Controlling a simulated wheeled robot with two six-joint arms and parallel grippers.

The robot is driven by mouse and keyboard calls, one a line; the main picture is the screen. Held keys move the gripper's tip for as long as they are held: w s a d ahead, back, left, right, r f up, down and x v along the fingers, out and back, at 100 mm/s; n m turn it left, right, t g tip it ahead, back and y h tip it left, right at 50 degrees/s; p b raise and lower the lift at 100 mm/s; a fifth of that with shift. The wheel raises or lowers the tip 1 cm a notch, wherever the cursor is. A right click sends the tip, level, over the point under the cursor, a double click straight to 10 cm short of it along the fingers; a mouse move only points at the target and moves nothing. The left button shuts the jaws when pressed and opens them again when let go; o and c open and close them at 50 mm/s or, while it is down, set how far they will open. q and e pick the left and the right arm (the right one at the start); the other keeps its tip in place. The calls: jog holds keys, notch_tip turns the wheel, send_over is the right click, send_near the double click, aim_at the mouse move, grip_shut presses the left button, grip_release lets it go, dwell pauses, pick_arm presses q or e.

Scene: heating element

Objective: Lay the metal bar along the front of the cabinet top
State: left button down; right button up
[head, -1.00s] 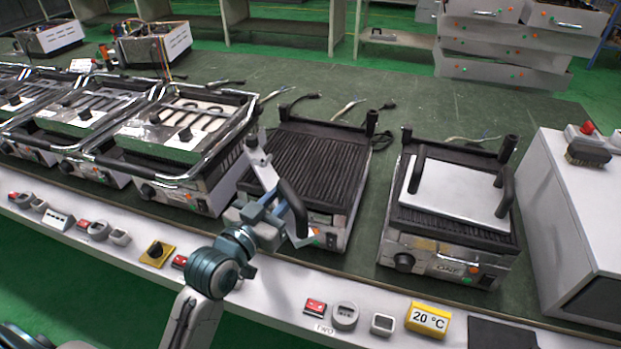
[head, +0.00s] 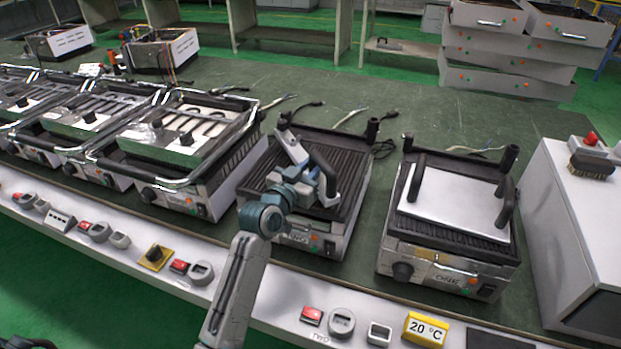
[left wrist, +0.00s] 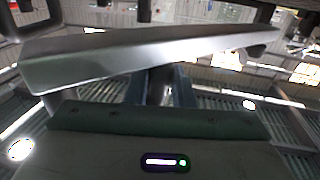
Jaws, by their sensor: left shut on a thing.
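My left gripper (head: 305,182) is shut on the metal bar (head: 292,150), a pale bar with a black handle-like part beside it. It holds the bar over the ribbed black grill plate (head: 335,160) in the middle of the table; whether the bar touches the plate is unclear. In the left wrist view the bar (left wrist: 150,56) is a wide silver slab lying across the jaws. A white cabinet (head: 545,210) stands at the right, with its top partly cut off by the picture edge.
A brush (head: 592,165) and a red button (head: 590,138) are on the white cabinet's top. A grill with a white plate and black handles (head: 455,203) stands between it and my gripper. Several grills (head: 180,150) stand at left. The green table behind is largely clear.

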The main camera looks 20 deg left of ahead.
pick_arm(q)
jog(key=shift+f, duration=1.7)
jog(key=shift+f, duration=0.1)
jog(key=c, duration=1.2)
grip_release()
jog(key=shift+c, duration=0.2)
